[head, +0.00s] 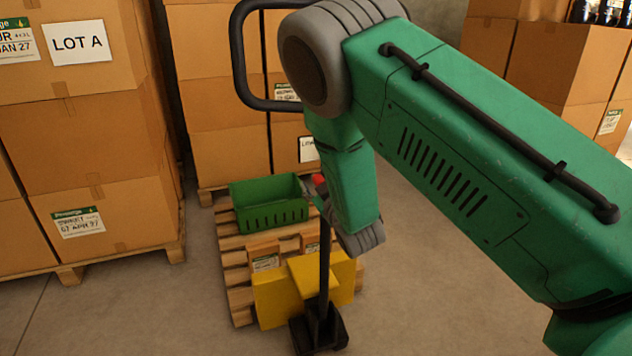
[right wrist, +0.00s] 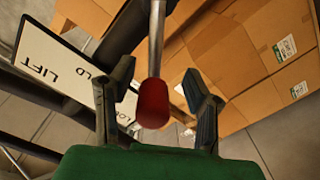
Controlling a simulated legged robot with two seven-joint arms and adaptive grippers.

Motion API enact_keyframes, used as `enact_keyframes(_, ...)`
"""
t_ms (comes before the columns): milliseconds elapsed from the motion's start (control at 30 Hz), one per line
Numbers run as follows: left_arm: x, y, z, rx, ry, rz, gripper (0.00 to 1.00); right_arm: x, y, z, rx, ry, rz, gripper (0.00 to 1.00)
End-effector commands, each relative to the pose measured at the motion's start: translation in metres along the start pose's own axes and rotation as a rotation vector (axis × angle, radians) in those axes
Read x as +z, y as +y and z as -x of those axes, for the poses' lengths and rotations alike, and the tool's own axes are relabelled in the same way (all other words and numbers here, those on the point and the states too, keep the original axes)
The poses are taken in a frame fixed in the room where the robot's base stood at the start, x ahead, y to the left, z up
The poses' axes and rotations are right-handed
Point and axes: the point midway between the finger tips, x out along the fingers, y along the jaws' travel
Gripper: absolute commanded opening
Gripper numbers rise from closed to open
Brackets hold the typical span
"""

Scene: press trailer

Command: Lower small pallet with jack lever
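The jack lever's red knob (head: 319,182) is beside my right gripper (head: 314,196) in the head view, partly hidden by my green forearm. In the right wrist view the red knob (right wrist: 153,104) lies between the two spread fingers of my right gripper (right wrist: 157,92), with visible gaps on both sides. A grey rod runs up from the knob. The yellow jack (head: 281,298), with a black base and dark upright shaft, stands at the near end of the small wooden pallet (head: 233,257). My left gripper is not in view.
A green crate (head: 270,204) and small boxes sit on the pallet. Carton stacks stand at left (head: 90,130) and behind. A black tubular loop (head: 239,70) rises behind my arm. A white sign reading LIFT (right wrist: 55,75) is near the knob. The floor front right is clear.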

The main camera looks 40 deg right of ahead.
Motion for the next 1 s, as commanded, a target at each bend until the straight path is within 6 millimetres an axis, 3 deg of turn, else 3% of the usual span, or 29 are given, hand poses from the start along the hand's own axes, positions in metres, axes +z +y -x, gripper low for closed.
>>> enact_keyframes(267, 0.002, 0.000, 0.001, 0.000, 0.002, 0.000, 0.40, -0.001, 0.001, 0.010, 0.002, 0.002, 0.000, 0.43)
enact_keyframes(700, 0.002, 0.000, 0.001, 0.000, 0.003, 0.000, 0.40, 0.001, -0.001, 0.096, -0.001, -0.003, 0.000, 0.43)
enact_keyframes(1000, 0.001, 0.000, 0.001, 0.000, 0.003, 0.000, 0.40, 0.001, -0.001, 0.119, 0.000, 0.000, 0.000, 0.43)
